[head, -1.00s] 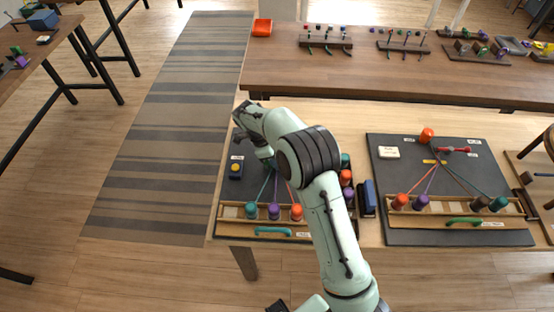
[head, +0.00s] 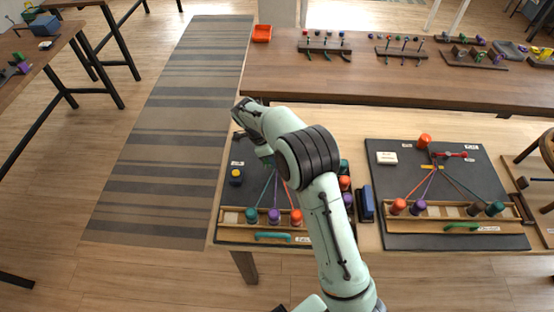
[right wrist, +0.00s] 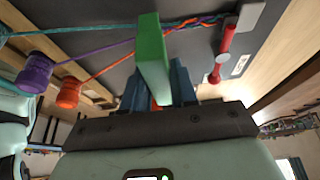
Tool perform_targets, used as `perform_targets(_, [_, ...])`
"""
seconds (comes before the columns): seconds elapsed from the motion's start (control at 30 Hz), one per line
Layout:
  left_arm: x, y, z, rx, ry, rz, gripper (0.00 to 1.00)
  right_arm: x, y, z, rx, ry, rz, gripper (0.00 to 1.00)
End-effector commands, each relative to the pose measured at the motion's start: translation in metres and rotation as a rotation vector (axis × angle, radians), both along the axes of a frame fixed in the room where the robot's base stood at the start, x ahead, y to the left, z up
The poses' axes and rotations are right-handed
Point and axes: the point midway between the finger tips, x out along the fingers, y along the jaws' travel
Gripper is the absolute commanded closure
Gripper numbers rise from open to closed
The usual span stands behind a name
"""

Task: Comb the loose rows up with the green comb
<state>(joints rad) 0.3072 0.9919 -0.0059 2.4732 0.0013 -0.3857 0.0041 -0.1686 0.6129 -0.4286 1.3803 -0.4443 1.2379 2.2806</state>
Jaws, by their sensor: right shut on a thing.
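My right gripper (right wrist: 157,88) is shut on the green comb (right wrist: 152,50), a plain green block in the right wrist view. The comb stands over or beside the braided cords (right wrist: 190,22); I cannot tell whether it touches them. The braid runs to a red clamp (right wrist: 226,50). Purple (right wrist: 34,72) and orange (right wrist: 69,92) bobbins hold cords that fan toward the braid, with a teal cord (right wrist: 70,29) too. In the head view my right arm reaches over the left board (head: 228,205), and its links hide the comb, the fingertips and the braid. My left gripper is out of view.
A rack with teal (head: 252,215), purple (head: 274,215) and orange (head: 296,217) bobbins edges the left board. A yellow-topped button (head: 236,174) sits at its left. A blue block (head: 366,203) lies between the boards. A second braiding board (head: 400,240) stands at right.

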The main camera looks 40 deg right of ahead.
Motion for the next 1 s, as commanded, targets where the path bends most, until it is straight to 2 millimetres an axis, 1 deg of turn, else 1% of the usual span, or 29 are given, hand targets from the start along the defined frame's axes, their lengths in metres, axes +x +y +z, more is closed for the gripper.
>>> perform_targets(0.03, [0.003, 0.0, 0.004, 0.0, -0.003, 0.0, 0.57, 0.001, 0.001, 0.008, 0.0, -0.003, 0.0, 1.0])
perform_targets(0.5, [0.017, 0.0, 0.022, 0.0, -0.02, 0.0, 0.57, -0.003, 0.004, 0.053, 0.001, -0.004, 0.0, 1.0])
perform_targets(0.63, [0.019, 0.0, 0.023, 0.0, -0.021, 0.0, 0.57, -0.004, 0.004, 0.058, 0.0, -0.001, 0.0, 1.0])
perform_targets(1.0, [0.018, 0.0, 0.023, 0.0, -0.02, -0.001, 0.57, -0.005, 0.004, 0.057, 0.0, 0.0, 0.0, 1.0])
